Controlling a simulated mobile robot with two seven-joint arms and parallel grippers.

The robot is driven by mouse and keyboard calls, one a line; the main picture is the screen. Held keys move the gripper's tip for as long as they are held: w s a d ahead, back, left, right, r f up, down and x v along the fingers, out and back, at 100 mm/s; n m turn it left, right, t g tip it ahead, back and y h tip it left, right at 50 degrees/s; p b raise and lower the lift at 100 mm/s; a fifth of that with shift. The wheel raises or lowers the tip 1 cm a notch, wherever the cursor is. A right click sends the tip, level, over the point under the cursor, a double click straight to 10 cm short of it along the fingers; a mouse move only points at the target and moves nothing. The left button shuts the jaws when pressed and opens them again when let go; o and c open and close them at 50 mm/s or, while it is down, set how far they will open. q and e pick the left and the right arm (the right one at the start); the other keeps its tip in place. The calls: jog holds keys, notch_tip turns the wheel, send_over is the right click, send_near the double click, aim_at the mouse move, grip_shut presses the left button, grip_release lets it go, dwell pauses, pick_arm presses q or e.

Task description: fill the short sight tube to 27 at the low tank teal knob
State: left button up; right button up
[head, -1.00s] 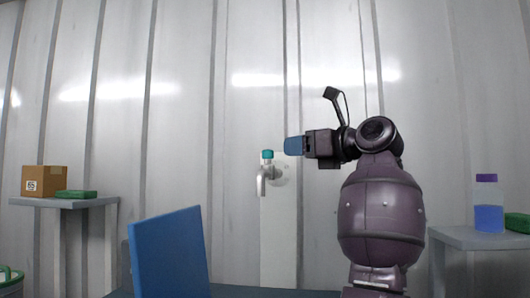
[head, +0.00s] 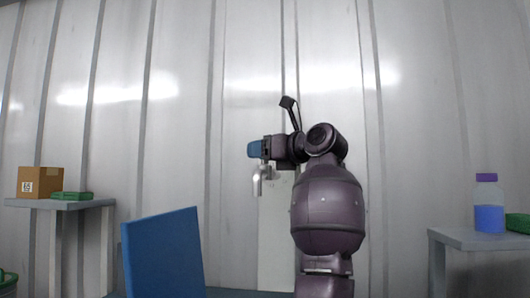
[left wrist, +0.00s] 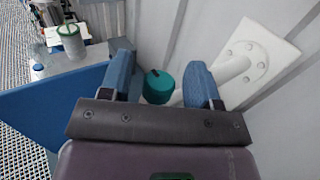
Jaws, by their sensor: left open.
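The teal knob (left wrist: 158,86) shows in the left wrist view between and just beyond the two blue fingers of my left gripper (left wrist: 159,78). The fingers stand apart, with a gap between the knob and the right finger; whether the left finger touches it I cannot tell. In the head view my left gripper (head: 254,149) covers the knob, and the grey tap spout (head: 257,183) hangs below it. A white pipe and wall flange (left wrist: 252,62) lie to the right of the knob in the wrist view. I cannot make out the short sight tube or its marks. My right gripper is not in view.
A blue panel (head: 163,252) stands left of the tap. A side table (head: 60,203) at left holds a cardboard box (head: 42,181) and a green item (head: 72,196). The right table (head: 475,240) holds a bottle of blue liquid (head: 489,217). A green-rimmed container (left wrist: 71,42) stands beyond the panel.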

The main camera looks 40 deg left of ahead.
pick_arm(q)
jog(key=c, duration=0.9)
